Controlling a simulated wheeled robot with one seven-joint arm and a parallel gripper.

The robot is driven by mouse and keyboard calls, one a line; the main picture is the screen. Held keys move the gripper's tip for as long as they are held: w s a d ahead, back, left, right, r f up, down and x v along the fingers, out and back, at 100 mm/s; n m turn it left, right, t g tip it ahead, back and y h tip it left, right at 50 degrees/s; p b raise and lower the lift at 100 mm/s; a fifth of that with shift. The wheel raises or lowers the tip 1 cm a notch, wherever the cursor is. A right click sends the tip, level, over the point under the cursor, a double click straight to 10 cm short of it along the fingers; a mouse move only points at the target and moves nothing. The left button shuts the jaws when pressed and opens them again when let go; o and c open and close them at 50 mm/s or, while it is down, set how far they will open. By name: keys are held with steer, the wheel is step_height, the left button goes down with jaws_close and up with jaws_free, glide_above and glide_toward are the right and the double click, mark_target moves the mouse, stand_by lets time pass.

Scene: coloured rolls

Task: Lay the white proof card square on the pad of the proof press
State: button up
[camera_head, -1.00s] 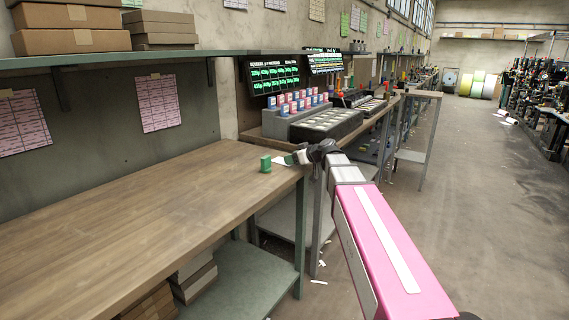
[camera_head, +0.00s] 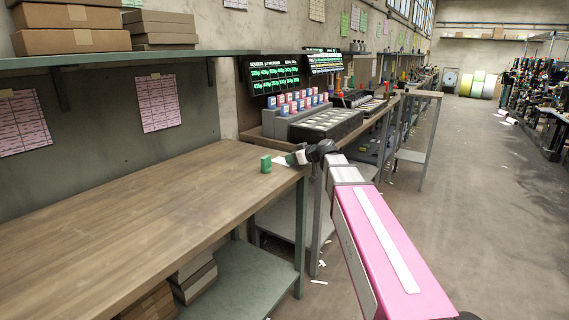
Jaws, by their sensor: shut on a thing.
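The fingers are small and dark here, so the exact grip is hard to see. I cannot tell whether the card touches the bench top. I cannot clearly pick out the proof press or its pad.
The wooden bench (camera_head: 130,210) is mostly clear on the left. Beyond it stand a dark tray unit (camera_head: 326,124), a rack of coloured bottles (camera_head: 293,106) and lit screens (camera_head: 274,77). Boxes (camera_head: 72,40) sit on the shelf above. The floor aisle (camera_head: 480,200) at right is open.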

steer(key=shift+r, duration=3.05)
